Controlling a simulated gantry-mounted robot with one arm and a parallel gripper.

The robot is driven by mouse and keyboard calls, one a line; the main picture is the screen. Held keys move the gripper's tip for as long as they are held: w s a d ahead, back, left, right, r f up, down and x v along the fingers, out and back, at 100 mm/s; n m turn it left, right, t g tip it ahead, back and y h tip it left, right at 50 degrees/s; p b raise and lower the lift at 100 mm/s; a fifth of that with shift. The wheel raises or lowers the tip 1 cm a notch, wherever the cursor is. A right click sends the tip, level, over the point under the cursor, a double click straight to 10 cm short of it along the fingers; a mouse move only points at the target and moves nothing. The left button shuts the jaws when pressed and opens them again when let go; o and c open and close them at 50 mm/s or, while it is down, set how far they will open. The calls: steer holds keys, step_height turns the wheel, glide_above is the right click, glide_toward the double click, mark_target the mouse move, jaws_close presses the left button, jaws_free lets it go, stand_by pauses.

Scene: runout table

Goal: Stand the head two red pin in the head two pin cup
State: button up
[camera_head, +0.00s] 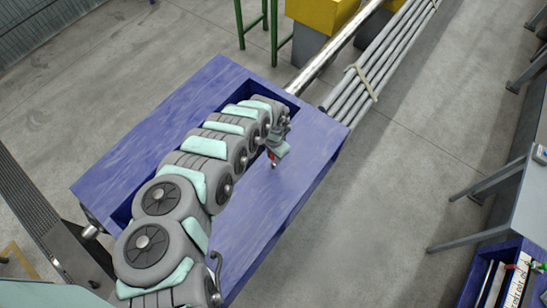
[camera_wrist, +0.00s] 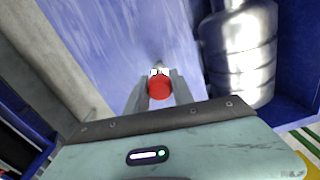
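A red pin (camera_wrist: 159,88) with a round red head sits between the two fingers of my gripper (camera_wrist: 159,80) in the wrist view. The fingers close on it from both sides. In the head view the red pin (camera_head: 273,156) shows as a small red spot at the end of my arm, over the right part of the blue table. A small pale piece shows just past the red head in the wrist view. I cannot tell whether it is the pin's lower part or a cup. I cannot make out the pin cup in either view.
The blue table (camera_head: 135,165) has a long slot beneath my arm. A shiny metal bar (camera_head: 325,65) runs to its far end, and a large shiny cylinder (camera_wrist: 238,55) is right of my gripper. Bundled bars (camera_head: 385,55) lie beyond. The table's right top is mostly clear.

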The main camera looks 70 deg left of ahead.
jaws_close()
steer(key=shift+r, duration=0.2)
stand_by(0.3)
step_height(320, 180, up, 20)
steer(key=p, duration=0.4)
steer(key=shift+f, duration=0.15)
